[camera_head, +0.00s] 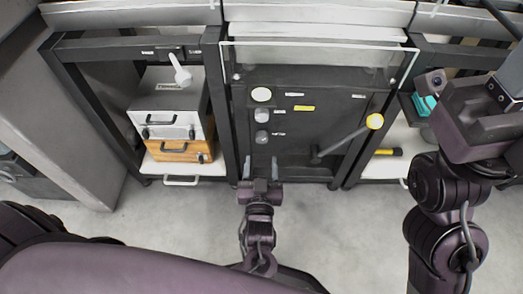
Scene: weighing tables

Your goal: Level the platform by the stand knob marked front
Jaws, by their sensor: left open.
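A dark stand panel (315,130) stands in the middle under a clear-walled case (315,55). A column of pale round knobs is on its left side: a top one (261,94), a middle one (262,116) and a lower one (262,137). Small labels sit beside them, too small to read, so I cannot tell which knob is marked front. The platform cannot be made out clearly. My left gripper (260,168) is open and empty, its fingers pointing at the panel below the lower knob. My right arm shows at the right, but its fingers are not visible.
A white drawer unit (170,103) with an orange drawer (180,150) stands left. A yellow-and-black handle (388,152) lies on the right shelf. The floor (330,215) in front is clear.

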